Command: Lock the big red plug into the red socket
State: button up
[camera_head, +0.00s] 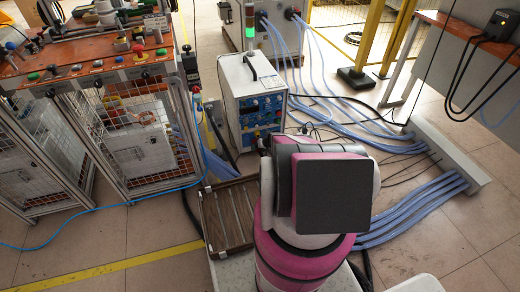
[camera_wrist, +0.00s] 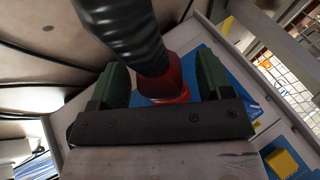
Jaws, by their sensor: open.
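In the wrist view, a big red plug (camera_wrist: 174,82) with a thick black ribbed sleeve (camera_wrist: 122,30) stands between the two green fingers of my gripper (camera_wrist: 162,78). The fingers are apart, one on each side of it, and a gap shows on the right. A red ring (camera_wrist: 165,98) shows at the plug's lower end, against a blue panel (camera_wrist: 205,67). I cannot tell whether this ring is the red socket or part of the plug, nor whether the plug is seated. In the head view my arm hides the gripper and the plug.
In the head view, a white and blue cabinet (camera_head: 236,78) stands beyond my arm. A caged workbench (camera_head: 105,72) is at the left. Blue hoses (camera_head: 335,112) run across the floor at the right. A slatted brown tray (camera_head: 228,217) is left of my arm.

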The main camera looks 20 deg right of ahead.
jog(key=c, duration=1.1)
jog(key=shift+y, duration=0.8)
jog(key=shift+d, duration=0.1)
jog(key=shift+w+f+m+y, duration=0.1)
jog(key=shift+m+y, duration=0.2)
jog(key=shift+y, duration=0.5)
jog(key=shift+d+f+y, duration=0.1)
jog(key=shift+y, duration=0.5)
jog(key=shift+m, duration=0.3)
jog(key=shift+y, duration=0.3)
